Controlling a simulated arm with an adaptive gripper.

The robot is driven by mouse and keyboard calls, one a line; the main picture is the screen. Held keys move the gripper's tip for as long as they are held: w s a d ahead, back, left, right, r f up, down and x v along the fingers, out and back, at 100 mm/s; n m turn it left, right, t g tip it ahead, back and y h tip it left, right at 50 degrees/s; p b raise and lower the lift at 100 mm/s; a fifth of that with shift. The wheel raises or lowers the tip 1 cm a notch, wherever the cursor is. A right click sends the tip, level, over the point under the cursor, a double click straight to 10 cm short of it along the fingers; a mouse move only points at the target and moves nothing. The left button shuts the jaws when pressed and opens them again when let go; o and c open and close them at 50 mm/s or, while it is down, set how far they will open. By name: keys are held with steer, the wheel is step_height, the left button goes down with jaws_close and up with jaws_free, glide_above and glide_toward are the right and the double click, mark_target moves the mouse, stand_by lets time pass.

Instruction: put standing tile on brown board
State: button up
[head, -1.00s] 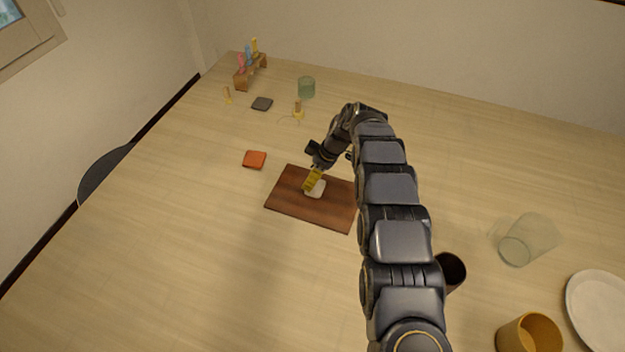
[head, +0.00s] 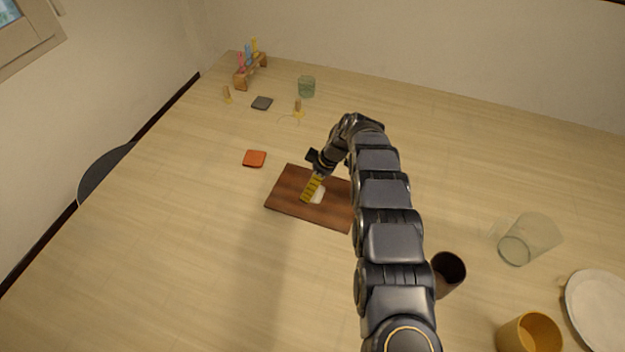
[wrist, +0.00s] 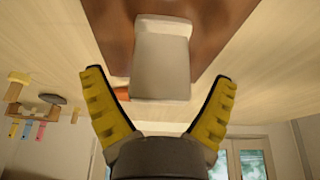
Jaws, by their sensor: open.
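The white tile (head: 318,196) is on the brown board (head: 285,205), partly behind my yellow fingers in the head view. In the wrist view the white tile (wrist: 162,62) shows its broad pale face against the brown board (wrist: 218,30). I cannot tell for sure whether it stands or lies flat. My gripper (head: 311,195) is low over the board at the tile. In the wrist view my gripper (wrist: 160,77) is open, one finger on each side of the tile, with gaps visible between fingers and tile.
An orange tile (head: 254,158) lies left of the board and a dark grey tile (head: 262,103) farther back. A green glass (head: 306,87) and a rack (head: 250,72) stand at the back. A dark cup (head: 448,272), clear glass (head: 530,240), yellow cup (head: 530,334) and white plate (head: 598,308) are at right.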

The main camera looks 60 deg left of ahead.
steer(key=v, duration=1.2)
steer(key=w+d+r+m+t, duration=0.1)
steer(key=w+d+r+m, duration=0.25)
steer(key=d, duration=0.45)
steer(key=w+d+r+m, duration=0.3)
steer(key=w+d+r, duration=0.2)
steer(key=d, duration=0.2)
steer(key=d+r+m+h, duration=0.1)
steer(key=d+r+m, duration=0.2)
steer(key=d, duration=0.5)
steer(key=d+r+m, duration=0.2)
steer(key=d+m, duration=0.2)
steer(key=d, duration=0.4)
steer(key=s+d+r+m+t+h, duration=0.1)
steer(key=s+d+m, duration=0.2)
steer(key=d, duration=0.4)
steer(key=s+d+r+m, duration=0.2)
steer(key=d+m, duration=0.1)
steer(key=d, duration=0.3)
steer(key=s+d+f+m+h, duration=0.1)
steer(key=s+d+m, duration=0.6)
steer(key=s+d, duration=0.3)
steer(key=s, duration=0.4)
steer(key=shift+d+f+m, duration=0.25)
steer(key=shift+f+m, duration=0.05)
steer(key=shift+m, duration=0.05)
